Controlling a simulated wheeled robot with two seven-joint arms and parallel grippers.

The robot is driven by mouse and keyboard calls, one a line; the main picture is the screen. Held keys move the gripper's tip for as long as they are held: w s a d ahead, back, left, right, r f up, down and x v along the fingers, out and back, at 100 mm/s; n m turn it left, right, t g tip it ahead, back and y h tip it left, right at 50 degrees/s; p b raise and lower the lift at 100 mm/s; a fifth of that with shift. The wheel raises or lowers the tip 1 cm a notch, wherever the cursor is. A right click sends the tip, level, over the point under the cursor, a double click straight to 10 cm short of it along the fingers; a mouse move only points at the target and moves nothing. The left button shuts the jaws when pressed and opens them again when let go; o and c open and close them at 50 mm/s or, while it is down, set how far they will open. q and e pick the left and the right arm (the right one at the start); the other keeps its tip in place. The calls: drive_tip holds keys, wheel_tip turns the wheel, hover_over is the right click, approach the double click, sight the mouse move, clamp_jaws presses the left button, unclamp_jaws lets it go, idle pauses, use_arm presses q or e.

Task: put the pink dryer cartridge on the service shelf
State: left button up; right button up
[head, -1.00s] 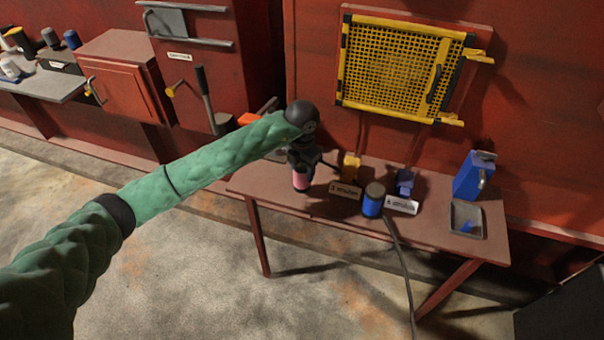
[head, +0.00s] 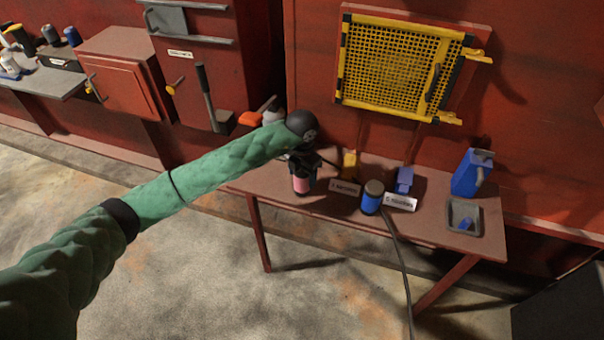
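The pink dryer cartridge (head: 302,185) stands upright on the red-brown workbench (head: 270,188), near its left end. Its upper part is hidden by my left gripper (head: 303,170), which is low over it with dark fingers at its sides. Whether the fingers press on it is too small to tell. A grey shelf (head: 48,83) at the far upper left carries several cartridges and bottles; it may be the service shelf, but I read no label on it. My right gripper is not in view.
On the bench are a blue cartridge with a dark cap (head: 372,198), a yellow block (head: 349,164), a small blue block (head: 404,179), label plates, a blue holder (head: 472,172) and a grey tray (head: 464,204). A cable hangs over the front edge. A red cabinet (head: 122,84) stands beside the shelf.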

use_arm(q)
drive_tip(key=shift+o, duration=0.2)
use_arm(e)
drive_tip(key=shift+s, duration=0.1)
use_arm(q)
drive_tip(key=shift+r, duration=0.5)
drive_tip(key=shift+r+b, duration=0.6)
drive_tip(key=shift+r, duration=0.05)
wheel_tip(320, 180, up, 8)
drive_tip(key=b, duration=0.3)
drive_tip(key=shift+r+b, duration=0.25)
drive_tip(key=shift+b, duration=0.15)
drive_tip(key=shift+r, duration=0.7)
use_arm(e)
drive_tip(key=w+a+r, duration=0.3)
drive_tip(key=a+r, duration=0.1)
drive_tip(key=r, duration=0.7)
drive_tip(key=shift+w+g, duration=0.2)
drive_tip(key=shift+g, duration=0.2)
